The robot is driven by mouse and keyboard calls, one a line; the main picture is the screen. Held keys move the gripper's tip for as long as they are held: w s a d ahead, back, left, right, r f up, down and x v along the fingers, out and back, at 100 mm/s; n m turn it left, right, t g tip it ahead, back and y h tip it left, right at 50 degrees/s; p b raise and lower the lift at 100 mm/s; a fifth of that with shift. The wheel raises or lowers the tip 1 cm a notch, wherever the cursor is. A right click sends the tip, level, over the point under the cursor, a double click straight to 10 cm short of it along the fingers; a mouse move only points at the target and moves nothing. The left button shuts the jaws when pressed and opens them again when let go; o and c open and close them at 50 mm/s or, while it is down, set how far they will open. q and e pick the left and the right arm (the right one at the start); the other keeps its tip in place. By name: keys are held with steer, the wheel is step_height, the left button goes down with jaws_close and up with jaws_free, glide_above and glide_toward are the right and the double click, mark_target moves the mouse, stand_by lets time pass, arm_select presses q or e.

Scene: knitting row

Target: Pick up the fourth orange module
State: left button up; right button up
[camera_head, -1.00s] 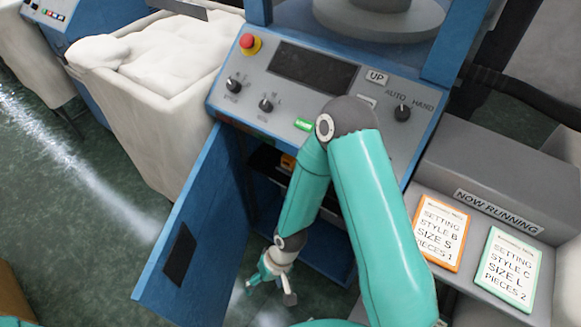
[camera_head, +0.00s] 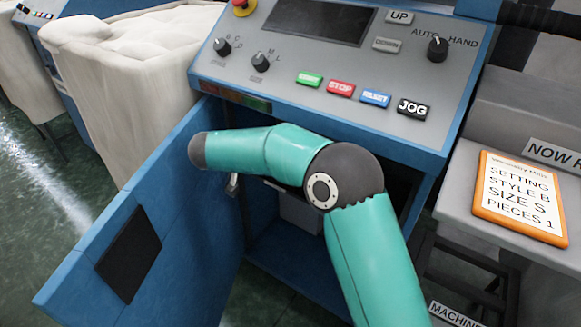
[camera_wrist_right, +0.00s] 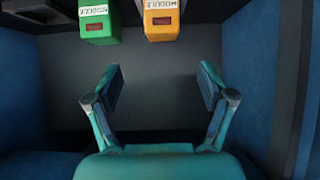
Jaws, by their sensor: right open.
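In the right wrist view, an orange module (camera_wrist_right: 161,20) with a white "MODULE" label hangs or sits at the top of the cabinet interior. Its upper part is cut off by the frame edge. My right gripper (camera_wrist_right: 160,85) is open and empty, with its fingers apart below the orange module in the picture. In the head view my right arm reaches into the open machine cabinet. The right gripper and the module are hidden there behind the arm and panel. My left gripper is not in view.
A green module (camera_wrist_right: 97,22) is left of the orange one. The blue cabinet door (camera_head: 130,225) stands open at left. A white bin (camera_head: 130,80) and an orange-framed card (camera_head: 520,198) flank the machine.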

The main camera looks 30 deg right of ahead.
steer(key=b+x, duration=0.1)
steer(key=x, duration=0.8)
steer(key=shift+d+f, duration=0.1)
steer(key=shift+f, duration=0.15)
steer(key=shift+x, duration=2.75)
steer(key=shift+w, duration=0.2)
steer(key=c, duration=1.2)
steer(key=shift+r, duration=0.2)
